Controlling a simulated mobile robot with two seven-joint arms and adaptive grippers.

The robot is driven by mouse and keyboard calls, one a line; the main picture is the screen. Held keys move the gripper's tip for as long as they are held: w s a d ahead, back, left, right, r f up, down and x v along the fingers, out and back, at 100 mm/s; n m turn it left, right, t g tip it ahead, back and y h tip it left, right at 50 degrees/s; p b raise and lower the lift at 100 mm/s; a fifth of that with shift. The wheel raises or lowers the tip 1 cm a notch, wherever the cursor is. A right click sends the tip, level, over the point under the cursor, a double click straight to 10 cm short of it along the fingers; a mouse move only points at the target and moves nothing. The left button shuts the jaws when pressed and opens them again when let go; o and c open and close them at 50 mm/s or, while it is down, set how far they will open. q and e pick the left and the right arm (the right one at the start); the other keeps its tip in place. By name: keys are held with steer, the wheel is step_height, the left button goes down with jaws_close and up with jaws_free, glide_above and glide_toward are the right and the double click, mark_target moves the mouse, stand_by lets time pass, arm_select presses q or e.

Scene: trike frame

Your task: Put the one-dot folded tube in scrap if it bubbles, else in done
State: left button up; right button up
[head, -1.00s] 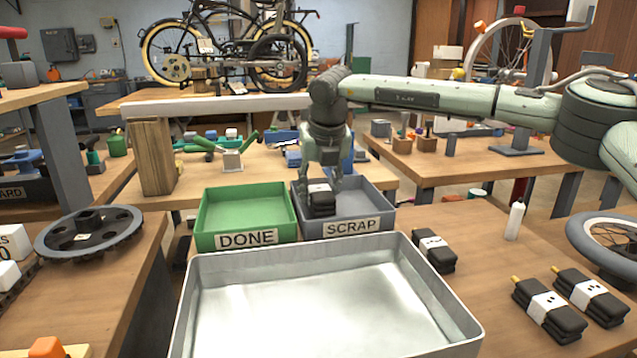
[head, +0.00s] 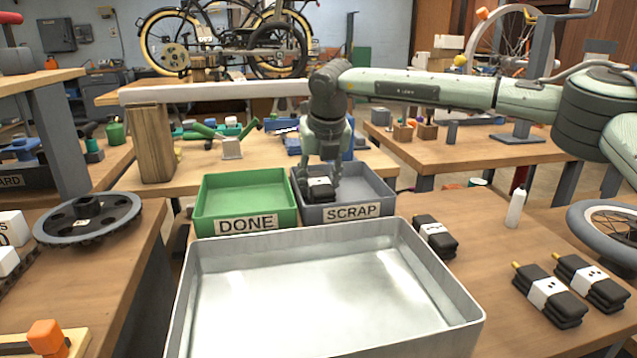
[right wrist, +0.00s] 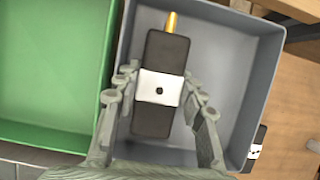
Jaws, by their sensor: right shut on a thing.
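My right gripper (head: 321,188) is shut on a black folded tube (right wrist: 160,118) with a brass valve stem and a white band. In the right wrist view the band shows one dot. The tube is inside the grey scrap bin (head: 372,186), between the fingers (right wrist: 160,97); I cannot tell whether it touches the floor. The green done bin (head: 245,190) stands directly left of it and is empty. A metal tank (head: 310,285) stands in front of both bins. I see no bubbles; whether it holds water is unclear. My left gripper is not in view.
Other banded folded tubes lie right of the tank: one near its corner (head: 436,236) and two farther right (head: 550,295) (head: 592,283). A white bottle (head: 516,208) and a wheel (head: 605,225) stand at the right. A chainring (head: 88,220) lies on the left table.

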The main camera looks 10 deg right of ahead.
steer(key=shift+f, duration=0.2)
steer(key=o, duration=1.4)
steer(key=shift+o, duration=0.2)
steer(key=shift+a+r, duration=0.1)
steer(key=shift+s+r, duration=0.15)
steer(key=shift+r, duration=0.2)
steer(key=v, duration=1.1)
